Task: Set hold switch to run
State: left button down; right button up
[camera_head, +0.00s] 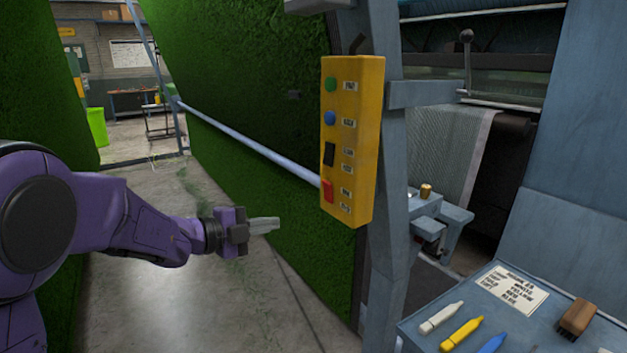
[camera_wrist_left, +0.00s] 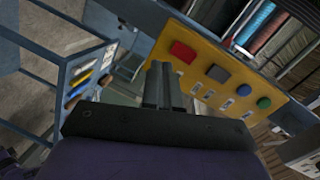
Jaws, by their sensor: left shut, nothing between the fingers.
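A yellow control box (camera_head: 352,140) hangs on a grey post. On its face, from top to bottom, are a green button (camera_head: 330,84), a blue button (camera_head: 330,118), a black switch (camera_head: 329,153) and a red switch (camera_head: 328,190), with small labels beside them too small to read. My left gripper (camera_head: 278,224) is shut and empty, left of the box and a little below the red switch, apart from it. In the left wrist view the fingers (camera_wrist_left: 163,85) point toward the box (camera_wrist_left: 210,60), near its red switch (camera_wrist_left: 182,50). I cannot tell which control is the hold switch. My right gripper is not in view.
A grey table (camera_head: 470,325) at the lower right holds a printed card (camera_head: 507,288), several crayon-like markers and a brush (camera_head: 577,318). A green turf wall (camera_head: 240,130) with a pale rail (camera_head: 250,143) stands behind the box.

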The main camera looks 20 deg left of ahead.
pick_arm(q)
notch_tip(320, 180, up, 7)
jog(key=s+a+m, duration=0.1)
jog(key=s+m, duration=0.1)
jog(key=m, duration=0.2)
jog(key=p, duration=0.6)
send_near(326, 188)
jog(key=shift+g+h, duration=0.3)
jog(key=shift+g, duration=0.1)
jog(key=x, duration=0.5)
jog(key=shift+w, duration=0.4)
jog(key=shift+w+d, duration=0.3)
jog(key=shift+w, duration=0.05)
jog(key=shift+f, duration=0.1)
